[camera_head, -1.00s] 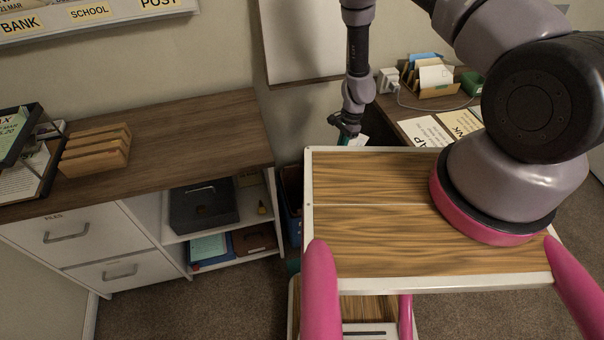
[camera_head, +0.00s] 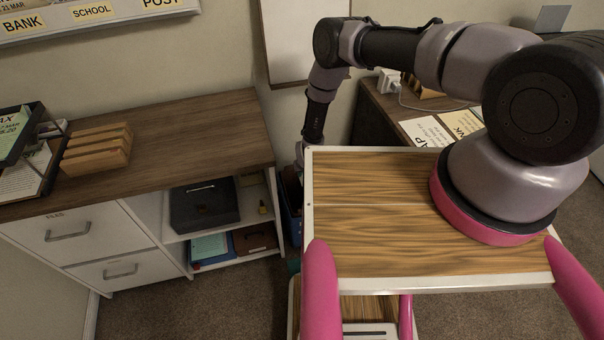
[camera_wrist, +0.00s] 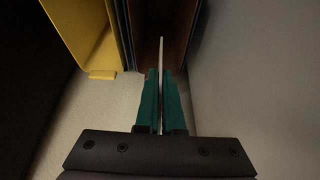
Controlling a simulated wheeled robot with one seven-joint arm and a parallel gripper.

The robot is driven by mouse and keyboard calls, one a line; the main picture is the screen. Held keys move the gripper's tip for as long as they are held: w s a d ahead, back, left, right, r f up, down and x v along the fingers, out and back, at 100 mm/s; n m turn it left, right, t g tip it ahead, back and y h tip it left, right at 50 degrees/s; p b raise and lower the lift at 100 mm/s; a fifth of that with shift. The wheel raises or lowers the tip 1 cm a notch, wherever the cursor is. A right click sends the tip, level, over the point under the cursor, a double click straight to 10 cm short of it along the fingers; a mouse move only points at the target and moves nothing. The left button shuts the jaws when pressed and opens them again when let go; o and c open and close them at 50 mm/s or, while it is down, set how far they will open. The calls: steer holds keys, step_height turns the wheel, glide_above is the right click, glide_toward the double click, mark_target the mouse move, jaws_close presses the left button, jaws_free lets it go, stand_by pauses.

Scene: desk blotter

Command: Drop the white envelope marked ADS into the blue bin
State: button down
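My gripper (camera_wrist: 160,76) is shut on a thin pale sheet, seen edge-on between its teal fingers in the wrist view; this looks like the white envelope (camera_wrist: 161,52), and its marking cannot be read. In the head view the blue bin (camera_head: 289,224) stands on the floor between the white cabinet and my wooden top, mostly hidden. My wrist points down above the bin there, and the fingers and envelope are hidden. In the wrist view the envelope's far end reaches toward a narrow brown-walled space with a dark blue edge (camera_wrist: 123,35) on its left.
A yellow container (camera_wrist: 82,35) lies left of the fingers in the wrist view; a plain grey surface (camera_wrist: 255,70) is close on the right. The cabinet (camera_head: 150,125) borders the bin on the left. A desk with papers (camera_head: 425,132) stands at the right.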

steer(key=shift+s+r, duration=0.1)
steer(key=shift+d+f, duration=0.1)
steer(key=shift+f, duration=1.95)
steer(key=c, duration=1)
jaws_free()
steer(key=shift+o, duration=0.2)
steer(key=v, duration=1)
steer(key=shift+s+r, duration=0.2)
steer(key=shift+r, duration=0.15)
